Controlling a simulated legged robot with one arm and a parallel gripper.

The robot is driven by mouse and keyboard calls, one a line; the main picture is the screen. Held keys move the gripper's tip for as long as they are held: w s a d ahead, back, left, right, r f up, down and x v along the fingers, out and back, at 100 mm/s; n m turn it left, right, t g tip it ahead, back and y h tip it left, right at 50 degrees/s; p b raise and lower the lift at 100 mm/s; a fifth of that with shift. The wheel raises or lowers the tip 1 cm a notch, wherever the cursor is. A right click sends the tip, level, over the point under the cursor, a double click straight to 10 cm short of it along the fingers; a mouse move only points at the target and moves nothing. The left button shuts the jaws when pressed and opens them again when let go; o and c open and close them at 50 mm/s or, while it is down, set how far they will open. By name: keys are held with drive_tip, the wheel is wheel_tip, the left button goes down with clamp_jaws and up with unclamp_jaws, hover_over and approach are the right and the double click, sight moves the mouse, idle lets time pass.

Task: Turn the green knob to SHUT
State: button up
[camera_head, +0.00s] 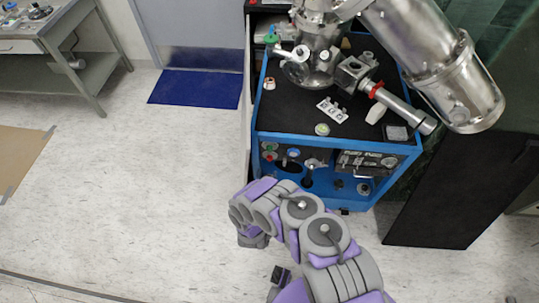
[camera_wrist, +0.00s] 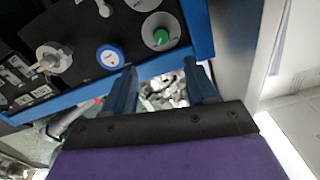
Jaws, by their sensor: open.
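The green knob (camera_wrist: 160,37) sits on a round white dial on a black panel near the top of the wrist view. In the head view it shows small at the left of the cart's front panel (camera_head: 267,146). Its pointer and any label are too small to read. My gripper (camera_wrist: 160,78) is open and empty, its two blue-grey fingers apart just below the knob in the wrist view. They do not appear to touch it. In the head view my arm is in front of the cart, and the fingers cannot be made out.
A blue-and-white round dial (camera_wrist: 109,57) and a silver knob (camera_wrist: 52,58) share the panel. The blue cart (camera_head: 345,142) carries steel vacuum parts (camera_head: 319,55) on top. A dark board (camera_head: 440,205) leans at the right. The floor (camera_head: 130,200) to the left is clear.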

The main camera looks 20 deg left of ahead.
sight(269, 151)
drive_tip(key=b+x, duration=0.1)
drive_tip(key=x, duration=0.3)
drive_tip(key=b+x, duration=0.1)
drive_tip(key=x, duration=0.4)
drive_tip(key=shift+w+a+f+b, duration=0.1)
drive_tip(key=shift+a+f+b, duration=0.05)
drive_tip(key=shift+a+b, duration=0.15)
drive_tip(key=shift+w, duration=0.7)
drive_tip(key=shift+a, duration=0.15)
drive_tip(key=c, duration=1.1)
